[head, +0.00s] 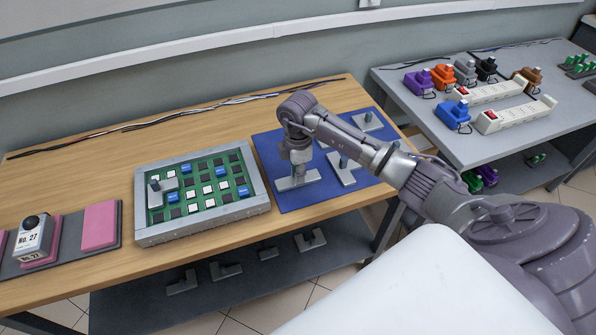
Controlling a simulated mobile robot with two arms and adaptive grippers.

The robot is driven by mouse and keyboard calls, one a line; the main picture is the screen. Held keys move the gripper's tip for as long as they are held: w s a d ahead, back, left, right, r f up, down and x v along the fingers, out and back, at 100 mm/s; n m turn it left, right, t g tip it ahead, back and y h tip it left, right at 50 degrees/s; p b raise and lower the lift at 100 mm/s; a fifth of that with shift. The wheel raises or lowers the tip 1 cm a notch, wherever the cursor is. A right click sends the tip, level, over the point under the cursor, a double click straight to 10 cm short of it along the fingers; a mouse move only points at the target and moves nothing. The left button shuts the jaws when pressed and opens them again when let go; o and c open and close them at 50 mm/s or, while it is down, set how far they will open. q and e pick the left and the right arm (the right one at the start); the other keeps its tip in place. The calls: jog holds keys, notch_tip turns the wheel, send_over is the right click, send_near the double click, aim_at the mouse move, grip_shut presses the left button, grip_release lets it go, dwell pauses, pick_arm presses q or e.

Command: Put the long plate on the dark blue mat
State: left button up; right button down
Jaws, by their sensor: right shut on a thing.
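The dark blue mat (313,197) lies on the right part of the wooden table. My right gripper (298,171) points down over the mat's left half. It is shut on a long grey plate (284,184), gripped near its middle. The plate lies flat and level, low over the mat; I cannot tell if it touches. Other grey plates, one on the right (344,176) and one at the back (368,122), lie on the mat, each with a knob. My right forearm hides part of the mat. My left gripper is not in view.
A grey-framed board (204,233) with black, white and blue squares stands left of the mat, with a grey piece (160,185) on it. Pink blocks (101,227) lie farther left. More grey plates (226,270) rest on the lower shelf. A grey table (485,145) with power strips stands right.

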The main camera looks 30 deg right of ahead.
jog(key=c, duration=1.1)
grip_release()
jog(key=shift+f, duration=0.1)
jog(key=shift+r, duration=0.25)
notch_tip(320, 180, up, 12)
jog(key=b, duration=0.2)
jog(key=shift+f, duration=0.1)
